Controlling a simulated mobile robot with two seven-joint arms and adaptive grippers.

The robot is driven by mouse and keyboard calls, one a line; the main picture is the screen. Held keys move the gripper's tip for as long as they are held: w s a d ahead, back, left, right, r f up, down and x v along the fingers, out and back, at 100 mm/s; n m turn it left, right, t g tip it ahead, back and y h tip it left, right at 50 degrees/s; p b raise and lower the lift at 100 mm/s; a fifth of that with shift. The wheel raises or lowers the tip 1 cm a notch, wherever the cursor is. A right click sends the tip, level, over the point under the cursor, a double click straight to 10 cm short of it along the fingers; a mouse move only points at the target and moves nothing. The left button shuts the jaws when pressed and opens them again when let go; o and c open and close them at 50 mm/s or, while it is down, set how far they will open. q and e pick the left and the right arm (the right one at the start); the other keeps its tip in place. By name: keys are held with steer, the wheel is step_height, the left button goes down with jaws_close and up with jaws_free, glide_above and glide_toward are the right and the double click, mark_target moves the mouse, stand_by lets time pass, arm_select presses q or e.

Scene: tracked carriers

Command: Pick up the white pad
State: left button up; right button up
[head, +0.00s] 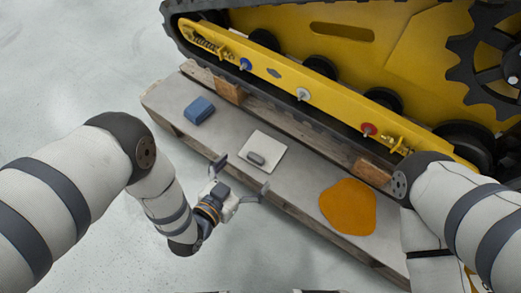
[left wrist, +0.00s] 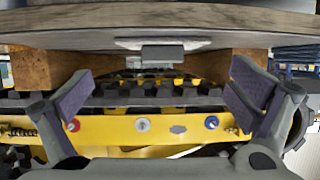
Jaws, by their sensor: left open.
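The white pad (head: 265,147) is a flat square lying on the grey board (head: 303,175), with a small grey block-shaped grip (head: 257,159) on top. My left gripper (head: 241,178) is open and empty at the board's front edge, just short of the pad. In the left wrist view, which looks upside down, the white pad (left wrist: 201,44) shows edge-on at the top. Its grey grip (left wrist: 162,54) lies between the directions of my two spread fingers, beyond the fingertips. My right arm enters at the right, but its gripper is out of view.
A blue block (head: 199,110) lies left of the pad, and an orange flat patch (head: 348,206) lies to the right. Behind stands a yellow tracked carrier (head: 330,110) with blue, white and red knobs, its track by wooden blocks (head: 229,90). The floor in front is clear.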

mark_target(255, 158)
arm_select(q)
steer(key=b+x, duration=0.2)
steer(key=x, duration=0.2)
steer(key=shift+w+d, duration=0.15)
steer(key=shift+w, duration=0.25)
steer(key=shift+w+d+b, duration=0.25)
steer(key=shift+w+b, duration=0.05)
steer(key=shift+w, duration=0.1)
steer(key=c, duration=1.4)
